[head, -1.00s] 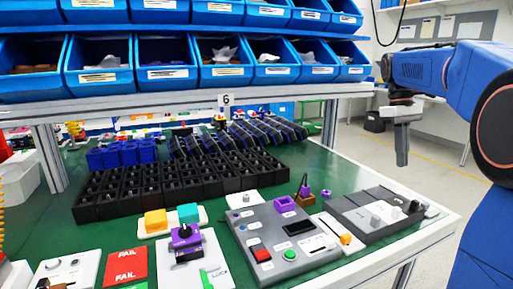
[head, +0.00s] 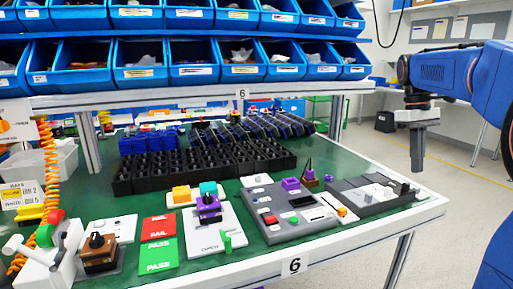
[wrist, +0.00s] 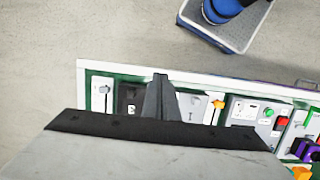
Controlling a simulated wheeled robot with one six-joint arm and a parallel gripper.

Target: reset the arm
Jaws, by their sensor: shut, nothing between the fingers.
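My gripper (head: 417,158) hangs pointing down at the right in the head view, past the right end of the green workbench (head: 330,166) and above floor level. Its fingers are together with nothing between them. In the wrist view my gripper (wrist: 160,84) shows as a dark shut wedge, with the bench edge and its control panels beyond it. My blue arm comes in from the right. A dark rotary knob on a brown block (head: 99,250) sits at the front left of the bench. A purple block with a black knob (head: 208,208) stands near the middle front.
A grey button panel (head: 290,212) and a grey switch panel (head: 372,194) lie towards the bench's right end. Red FAIL and green PASS cards (head: 158,242) lie left of centre. Blue bins (head: 140,62) line shelves above. The floor (head: 455,180) right of the bench is open.

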